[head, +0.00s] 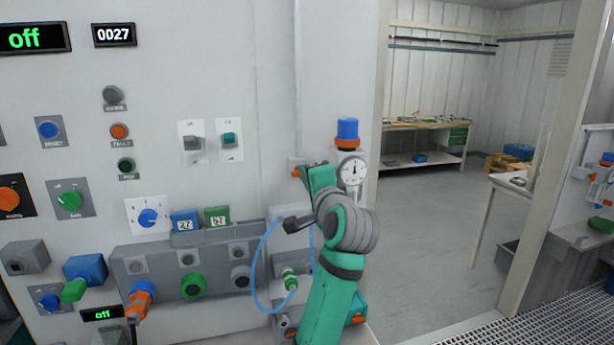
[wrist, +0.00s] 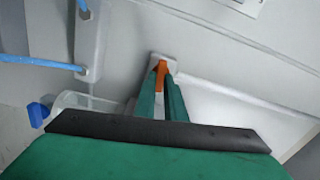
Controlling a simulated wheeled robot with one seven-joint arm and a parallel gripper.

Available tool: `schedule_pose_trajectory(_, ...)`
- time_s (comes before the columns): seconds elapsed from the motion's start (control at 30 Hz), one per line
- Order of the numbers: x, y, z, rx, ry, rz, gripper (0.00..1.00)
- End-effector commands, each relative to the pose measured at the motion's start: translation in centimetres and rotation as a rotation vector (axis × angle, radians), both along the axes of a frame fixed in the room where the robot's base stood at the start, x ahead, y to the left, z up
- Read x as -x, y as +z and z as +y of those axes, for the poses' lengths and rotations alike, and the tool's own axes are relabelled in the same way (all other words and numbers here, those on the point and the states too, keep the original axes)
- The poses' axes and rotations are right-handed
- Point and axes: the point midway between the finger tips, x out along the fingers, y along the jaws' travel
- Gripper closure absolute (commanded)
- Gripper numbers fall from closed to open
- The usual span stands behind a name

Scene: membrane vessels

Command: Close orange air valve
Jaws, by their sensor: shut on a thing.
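The orange air valve (wrist: 162,74) shows in the wrist view as a small orange handle on a pale mount at the wall. My gripper (wrist: 163,80) has its two green fingers closed on the orange handle, one finger on each side. In the head view my gripper (head: 298,172) reaches the wall left of the pressure gauge, and a bit of orange (head: 295,174) shows at its tip. Most of the valve is hidden there by my gripper and arm.
A round gauge (head: 352,170) with a blue-and-orange top (head: 347,132) stands just right of my gripper. A blue hose (head: 256,268) loops below it to a green connector (head: 291,281). A panel with knobs (head: 190,275) lies left. Open floor (head: 440,215) is at right.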

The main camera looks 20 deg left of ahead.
Motion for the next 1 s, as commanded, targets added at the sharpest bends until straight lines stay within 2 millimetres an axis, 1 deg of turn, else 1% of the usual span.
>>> schedule_pose_trajectory(0.3,0.03,-0.17,0.18,-0.115,0.004,0.08,1.0)
schedule_pose_trajectory(0.9,0.01,-0.2,0.15,-0.144,0.003,0.1,1.0)
schedule_pose_trajectory(0.93,0.01,-0.2,0.15,-0.143,0.003,0.101,0.83)
schedule_pose_trajectory(0.97,0.02,-0.19,0.15,-0.144,0.003,0.1,0.76)
schedule_pose_trajectory(1.0,0.01,-0.18,0.14,-0.144,0.003,0.1,0.71)
